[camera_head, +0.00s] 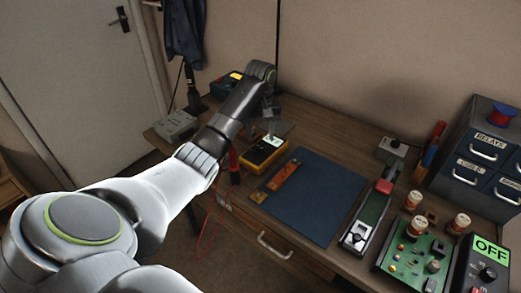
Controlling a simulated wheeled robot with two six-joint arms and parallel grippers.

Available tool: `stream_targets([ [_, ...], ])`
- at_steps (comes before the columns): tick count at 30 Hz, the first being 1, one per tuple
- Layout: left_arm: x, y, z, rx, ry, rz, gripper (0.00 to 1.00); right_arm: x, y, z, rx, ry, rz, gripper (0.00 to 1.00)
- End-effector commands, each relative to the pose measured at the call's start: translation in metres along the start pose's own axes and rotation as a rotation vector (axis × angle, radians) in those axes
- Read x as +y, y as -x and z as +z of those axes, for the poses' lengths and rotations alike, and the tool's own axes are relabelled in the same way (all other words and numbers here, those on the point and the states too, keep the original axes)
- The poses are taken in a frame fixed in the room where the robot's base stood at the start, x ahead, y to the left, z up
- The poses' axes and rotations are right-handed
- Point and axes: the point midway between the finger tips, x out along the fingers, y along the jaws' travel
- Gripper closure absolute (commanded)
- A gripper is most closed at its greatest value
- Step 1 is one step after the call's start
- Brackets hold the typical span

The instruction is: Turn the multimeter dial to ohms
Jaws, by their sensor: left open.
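My left arm reaches in from the left. A dark box (481,262) at the lower right has a green display reading OFF and a black knob. My right gripper is not in view.
A blue mat (325,205) carries an orange strip (283,176). A grey box (176,126) stands at the left, with red leads hanging off the front edge.

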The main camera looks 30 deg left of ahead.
Motion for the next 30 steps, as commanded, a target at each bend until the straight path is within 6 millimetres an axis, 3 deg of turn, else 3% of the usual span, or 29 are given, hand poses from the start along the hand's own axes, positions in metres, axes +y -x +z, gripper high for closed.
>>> stream_targets([
  [3,-0.001,-0.021,0.002,-0.006,0.0,-0.003,0.5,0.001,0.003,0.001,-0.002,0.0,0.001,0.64],
  [9,0.0,-0.041,0.001,-0.004,-0.001,-0.002,0.5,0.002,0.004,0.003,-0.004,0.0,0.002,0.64],
  [20,0.0,-0.045,0.001,-0.002,-0.001,-0.002,0.51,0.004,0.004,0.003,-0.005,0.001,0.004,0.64],
  [30,-0.001,-0.045,0.001,-0.002,0.0,-0.002,0.94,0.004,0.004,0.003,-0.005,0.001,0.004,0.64],
])
